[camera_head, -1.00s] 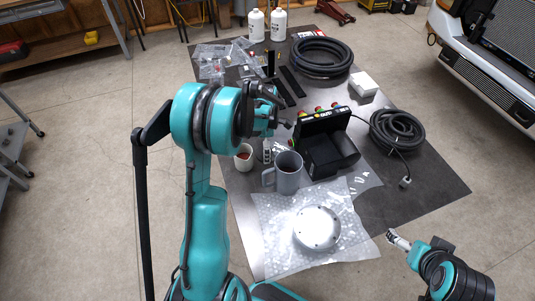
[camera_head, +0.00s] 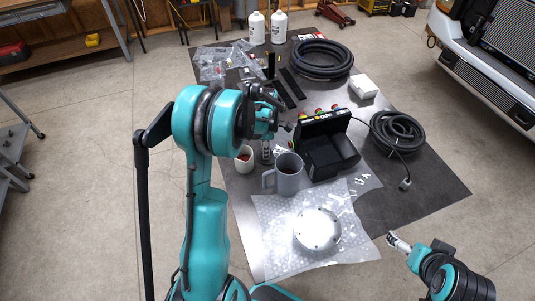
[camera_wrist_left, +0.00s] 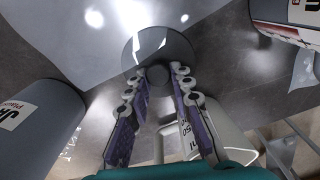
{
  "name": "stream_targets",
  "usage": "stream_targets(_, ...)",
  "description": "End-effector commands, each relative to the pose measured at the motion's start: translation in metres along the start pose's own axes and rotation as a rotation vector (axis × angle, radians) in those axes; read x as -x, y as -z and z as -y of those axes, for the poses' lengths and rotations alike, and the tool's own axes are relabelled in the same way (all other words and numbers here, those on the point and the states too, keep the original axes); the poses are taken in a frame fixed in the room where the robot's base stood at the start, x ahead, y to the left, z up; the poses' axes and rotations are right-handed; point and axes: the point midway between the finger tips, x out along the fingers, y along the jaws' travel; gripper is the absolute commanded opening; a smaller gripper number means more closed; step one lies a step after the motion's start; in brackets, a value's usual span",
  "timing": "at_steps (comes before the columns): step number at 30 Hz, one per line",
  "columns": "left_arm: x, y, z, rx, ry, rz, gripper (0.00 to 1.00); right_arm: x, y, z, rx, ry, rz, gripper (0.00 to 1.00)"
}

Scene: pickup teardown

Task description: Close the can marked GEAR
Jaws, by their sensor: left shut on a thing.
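My left gripper (camera_head: 267,156) points down between a grey mug with a handle (camera_head: 289,180) and a white cup (camera_head: 244,163). In the left wrist view its fingers (camera_wrist_left: 160,78) are shut on a dark round knob, with a shiny grey disc (camera_wrist_left: 140,57) around it. I cannot tell whether that disc rests on anything. A grey cylinder (camera_wrist_left: 38,118) with a partly readable label is at the left of that view. I cannot read GEAR on anything. My right gripper (camera_head: 398,242) is at the lower right, off the table; its opening is unclear.
A silver round part (camera_head: 317,229) lies on bubble wrap (camera_head: 275,250) at the front. An open black case (camera_head: 330,158) stands right of the mug. Coiled hoses (camera_head: 322,59) (camera_head: 398,132), a white box (camera_head: 363,86) and two white bottles (camera_head: 256,28) (camera_head: 279,27) occupy the table farther back.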

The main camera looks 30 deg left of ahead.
Motion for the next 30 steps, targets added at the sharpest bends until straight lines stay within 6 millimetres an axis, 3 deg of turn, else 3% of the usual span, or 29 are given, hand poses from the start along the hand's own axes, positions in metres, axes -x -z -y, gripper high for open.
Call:
stream_targets(7,0.012,0.000,0.000,0.000,-0.001,0.000,0.02,0.003,0.002,0.000,0.000,0.000,0.000,0.95)
stream_targets(15,0.067,0.000,0.000,0.000,0.000,0.000,0.02,0.013,0.009,0.000,0.000,0.000,0.000,0.95)
stream_targets(21,0.094,0.000,0.000,0.000,0.000,0.000,0.02,0.017,0.012,0.000,0.000,0.000,0.000,0.95)
stream_targets(30,0.100,0.000,0.000,0.000,0.000,0.000,0.02,0.017,0.012,0.000,0.000,0.000,0.000,0.95)
